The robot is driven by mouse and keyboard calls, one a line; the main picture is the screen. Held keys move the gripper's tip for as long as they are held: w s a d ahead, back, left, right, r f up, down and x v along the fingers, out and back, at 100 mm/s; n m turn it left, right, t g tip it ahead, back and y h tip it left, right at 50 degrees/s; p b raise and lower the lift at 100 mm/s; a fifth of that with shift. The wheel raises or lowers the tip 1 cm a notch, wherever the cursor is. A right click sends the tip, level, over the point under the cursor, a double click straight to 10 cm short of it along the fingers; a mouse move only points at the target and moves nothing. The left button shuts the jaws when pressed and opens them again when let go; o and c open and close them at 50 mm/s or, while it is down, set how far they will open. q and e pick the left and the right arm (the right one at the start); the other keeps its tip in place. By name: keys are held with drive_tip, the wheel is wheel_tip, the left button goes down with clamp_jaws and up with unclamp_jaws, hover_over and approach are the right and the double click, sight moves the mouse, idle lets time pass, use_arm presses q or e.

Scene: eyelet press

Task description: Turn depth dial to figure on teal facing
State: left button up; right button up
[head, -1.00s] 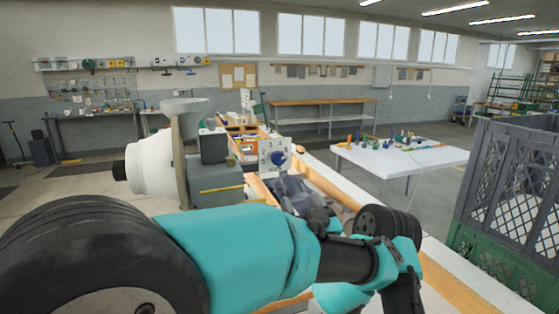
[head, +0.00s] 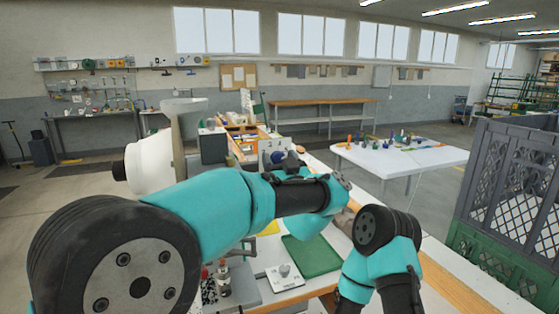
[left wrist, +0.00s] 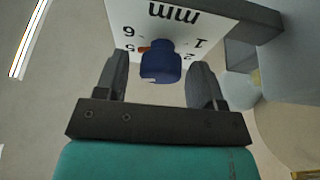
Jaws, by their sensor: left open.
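The depth dial is a blue knob (left wrist: 160,62) on a white plate (left wrist: 125,15) marked "mm" with figures, upside down in the left wrist view. An orange mark shows beside the knob near the 5. The knob (head: 278,157) also shows in the head view, partly hidden by my arm. My left gripper (left wrist: 158,82) is open, one finger on each side of the knob with gaps visible. In the head view the left gripper (head: 291,160) is at the dial plate. I cannot make out a figure on a teal facing. My right gripper is out of view.
A green sheet (head: 313,256), a white plate with a grey knob (head: 285,276) and a small metal device (head: 222,282) are on the near bench. A white table (head: 402,160) with small items stands behind. A dark crate (head: 510,175) is at right.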

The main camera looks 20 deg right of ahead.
use_arm(q)
drive_tip(key=shift+w, duration=0.1)
drive_tip(key=shift+c, duration=0.4)
drive_tip(key=c, duration=0.8)
drive_tip(key=shift+n, duration=0.4)
drive_tip(key=n+g+y, duration=0.1)
drive_tip(key=n+y, duration=0.2)
drive_tip(key=n, duration=0.2)
drive_tip(key=shift+n, duration=0.3)
drive_tip(key=n+g+y, duration=0.1)
drive_tip(key=n, duration=0.2)
drive_tip(key=n+y, duration=0.1)
drive_tip(key=n, duration=0.2)
drive_tip(key=shift+g+y, duration=0.3)
drive_tip(key=shift+g, duration=0.1)
drive_tip(key=n+g, duration=0.1)
drive_tip(key=n, duration=0.1)
drive_tip(key=n+g+y, duration=0.1)
drive_tip(key=n, duration=0.2)
drive_tip(key=shift+n, duration=0.3)
drive_tip(key=shift+n+g, duration=0.9)
drive_tip(key=shift+n, duration=1.3)
